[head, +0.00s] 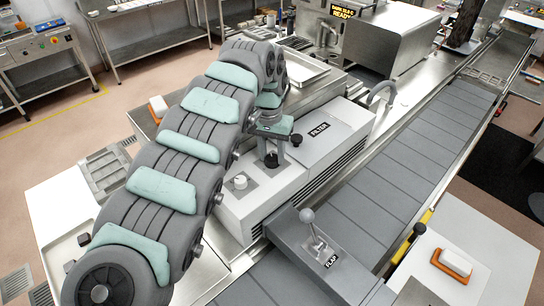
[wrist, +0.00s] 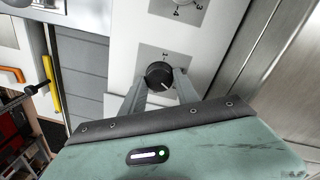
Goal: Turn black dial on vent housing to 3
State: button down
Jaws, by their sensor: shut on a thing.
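The black dial (wrist: 160,75) sits on a grey plate on the white vent housing (wrist: 123,60). In the head view the dial (head: 271,160) shows just under my gripper (head: 275,146). In the wrist view my gripper (wrist: 160,86) has a finger on either side of the dial and is shut on it. A white pointer mark on the dial points to the lower right of the picture. A 1 shows on the plate above the dial. The other numerals are unclear or hidden by the fingers. The housing (head: 265,200) also shows in the head view.
A white dial (head: 240,182) sits beside the black one on the housing. A lid labelled FILTER (head: 322,132) with a black knob lies to the right. A lever with a ball top (head: 307,216), labelled FLAP, stands in front. A slatted conveyor (head: 425,140) runs alongside.

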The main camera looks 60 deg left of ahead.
aim_at(270, 156)
dwell(0.4)
jog(key=c, duration=0.9)
grip_release()
notch_tip(270, 156, up, 11)
jog(key=shift+s+a, duration=0.2)
jog(key=shift+f, duration=0.1)
